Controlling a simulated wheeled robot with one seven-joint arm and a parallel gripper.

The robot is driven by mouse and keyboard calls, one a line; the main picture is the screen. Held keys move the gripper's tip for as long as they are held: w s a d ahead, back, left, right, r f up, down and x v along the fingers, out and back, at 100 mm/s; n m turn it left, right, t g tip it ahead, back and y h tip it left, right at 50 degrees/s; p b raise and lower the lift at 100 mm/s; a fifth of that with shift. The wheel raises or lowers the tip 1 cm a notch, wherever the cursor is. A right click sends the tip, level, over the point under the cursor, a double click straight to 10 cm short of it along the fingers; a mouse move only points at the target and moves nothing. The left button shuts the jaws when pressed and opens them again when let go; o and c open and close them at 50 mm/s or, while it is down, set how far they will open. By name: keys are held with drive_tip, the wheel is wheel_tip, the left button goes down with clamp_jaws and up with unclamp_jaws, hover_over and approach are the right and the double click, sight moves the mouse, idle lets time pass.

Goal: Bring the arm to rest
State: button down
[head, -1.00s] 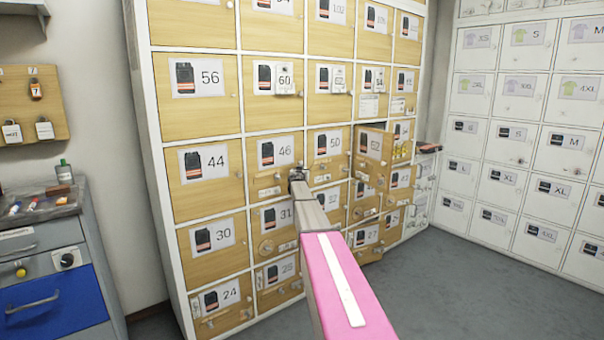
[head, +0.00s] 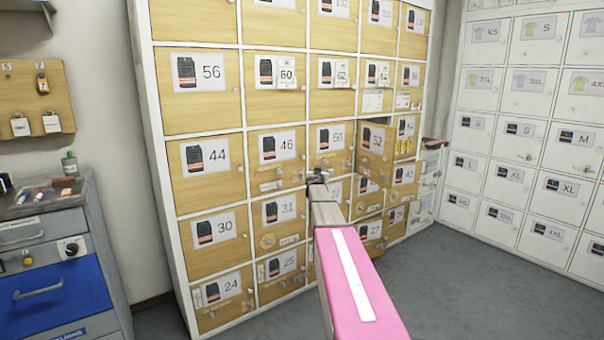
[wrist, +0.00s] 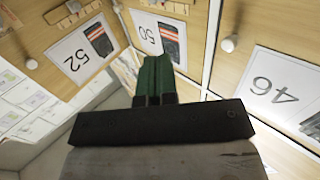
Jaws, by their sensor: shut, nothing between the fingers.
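My arm, with its pink link, reaches out from the lower right in the head view. My gripper (head: 318,174) is in front of the wooden lockers, near the doors marked 46 (head: 281,146) and 50 (head: 331,136). In the wrist view its green fingers (wrist: 154,78) are together with nothing between them. The doors marked 50 (wrist: 162,35) and 46 (wrist: 277,88) show behind the fingers there. Whether the gripper touches a door cannot be told.
The door marked 52 (head: 371,150) stands open, close to the right of my gripper. White lockers (head: 533,146) line the right wall. A grey cabinet with a blue drawer (head: 60,299) stands at left. The grey floor (head: 470,285) at right is clear.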

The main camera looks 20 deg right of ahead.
drive_tip(key=s+a+f+g+y, duration=0.1)
drive_tip(key=s+a+f+g, duration=0.5)
drive_tip(key=s+f, duration=0.65)
drive_tip(key=s+a+f+g+y, duration=0.1)
drive_tip(key=s+a+f+g, duration=0.3)
drive_tip(key=s+a+f, duration=0.85)
drive_tip(key=s+a+f+n+g+y, duration=0.1)
drive_tip(key=s+a+n+g+y, duration=0.1)
drive_tip(key=s, duration=0.5)
drive_tip(key=s+a+f+n+g+y, duration=0.1)
drive_tip(key=s+a+g+y, duration=0.1)
drive_tip(key=s+a, duration=0.3)
drive_tip(key=s+a+f+n+g+y, duration=0.1)
drive_tip(key=s+a, duration=0.3)
drive_tip(key=s, duration=0.7)
drive_tip(key=shift+s+a+f+n+g+y, duration=0.2)
drive_tip(key=shift+f+n+g+y, duration=0.25)
drive_tip(key=shift+n+y, duration=0.3)
